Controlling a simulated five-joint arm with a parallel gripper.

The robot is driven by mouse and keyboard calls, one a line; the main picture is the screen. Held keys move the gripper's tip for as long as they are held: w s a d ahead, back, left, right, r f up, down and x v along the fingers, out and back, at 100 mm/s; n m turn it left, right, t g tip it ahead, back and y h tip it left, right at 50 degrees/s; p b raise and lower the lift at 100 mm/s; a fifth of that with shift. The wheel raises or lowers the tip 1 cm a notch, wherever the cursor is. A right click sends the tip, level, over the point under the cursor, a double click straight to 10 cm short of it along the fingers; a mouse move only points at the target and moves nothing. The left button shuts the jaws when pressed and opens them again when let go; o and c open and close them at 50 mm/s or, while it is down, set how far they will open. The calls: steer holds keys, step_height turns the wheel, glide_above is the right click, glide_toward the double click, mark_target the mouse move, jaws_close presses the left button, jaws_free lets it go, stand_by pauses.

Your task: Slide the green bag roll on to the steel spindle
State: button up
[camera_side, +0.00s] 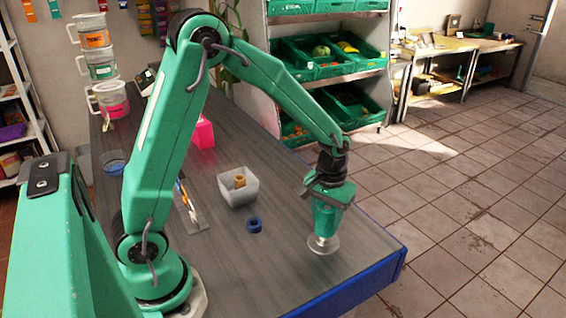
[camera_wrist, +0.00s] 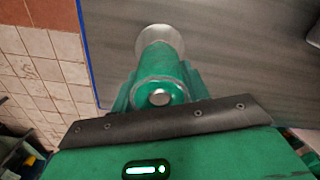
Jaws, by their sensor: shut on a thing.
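The green bag roll (camera_side: 327,217) is upright near the table's front right corner. It also shows in the wrist view (camera_wrist: 160,62), end on. The steel spindle has a pale round base (camera_side: 323,245) under the roll, also seen beyond it in the wrist view (camera_wrist: 153,37). A round grey metal end (camera_wrist: 160,98) shows in the roll's hole, so the roll appears to be around the spindle. My gripper (camera_side: 328,195) is shut on the upper part of the roll. I cannot tell whether the roll touches the base; most of the spindle is hidden inside.
A blue ring (camera_side: 255,225) and a pale square tub (camera_side: 238,193) with a tan item in it stand left of the roll. A pink holder (camera_side: 203,132) is farther back. The blue table edge (camera_side: 375,278) is close to the spindle. Table around the base is clear.

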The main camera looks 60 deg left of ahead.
steer(key=shift+f, duration=1.45)
steer(key=o, duration=1.2)
steer(key=shift+c, duration=0.2)
steer(key=shift+r, duration=0.15)
step_height(320, 180, up, 16)
steer(key=shift+r, duration=0.1)
steer(key=shift+s, duration=0.1)
stand_by(0.5)
